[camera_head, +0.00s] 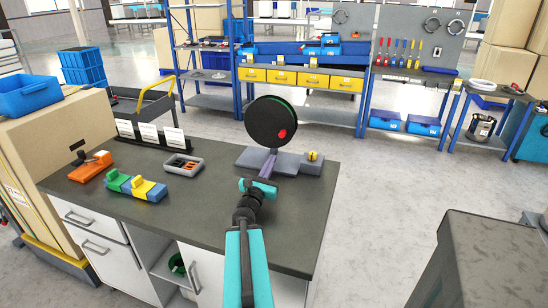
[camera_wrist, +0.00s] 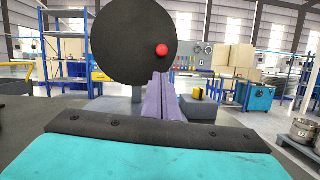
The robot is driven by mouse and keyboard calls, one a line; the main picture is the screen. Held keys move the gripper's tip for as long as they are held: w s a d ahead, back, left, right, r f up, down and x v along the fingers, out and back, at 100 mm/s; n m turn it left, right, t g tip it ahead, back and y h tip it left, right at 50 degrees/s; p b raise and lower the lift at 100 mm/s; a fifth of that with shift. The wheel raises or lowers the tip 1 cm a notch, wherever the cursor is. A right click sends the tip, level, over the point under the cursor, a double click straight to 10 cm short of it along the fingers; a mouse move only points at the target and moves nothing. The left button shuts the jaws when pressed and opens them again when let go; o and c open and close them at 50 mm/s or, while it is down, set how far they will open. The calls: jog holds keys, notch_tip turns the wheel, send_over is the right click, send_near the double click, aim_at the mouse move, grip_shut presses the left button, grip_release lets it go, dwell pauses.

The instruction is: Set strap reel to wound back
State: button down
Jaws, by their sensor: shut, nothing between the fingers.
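The strap reel is a black disc (camera_head: 271,121) with a thin green edge and a red knob (camera_head: 282,134) low on its right side. It stands upright on a grey base (camera_head: 300,164) on the workbench. In the wrist view the reel (camera_wrist: 125,45) fills the upper middle, with the red knob (camera_wrist: 162,49) at its right. My gripper (camera_head: 269,165) is in front of the reel, below the knob. In the wrist view its purple fingers (camera_wrist: 163,85) are together, with nothing between them. The fingertips appear just below the knob; I cannot tell whether they touch the reel.
On the dark workbench (camera_head: 100,213), left of the reel, are a grey tray (camera_head: 184,166), green, blue and yellow blocks (camera_head: 135,186), an orange tool (camera_head: 90,166) and white cards (camera_head: 149,134). A yellow piece (camera_head: 313,156) sits on the base's right end.

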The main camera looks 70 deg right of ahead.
jog(key=shift+d+f+b, duration=0.1)
jog(key=shift+d+b, duration=0.3)
jog(key=shift+b, duration=0.85)
jog(key=b, duration=0.2)
jog(key=d+b, duration=0.1)
jog(key=b, duration=0.1)
jog(key=shift+d+r+b, duration=0.1)
jog(key=shift+r+b, duration=0.2)
jog(key=shift+b, duration=0.1)
jog(key=p+x, duration=0.1)
jog(key=x, duration=0.6)
jog(key=shift+d+r, duration=0.2)
jog(key=shift+d, duration=0.05)
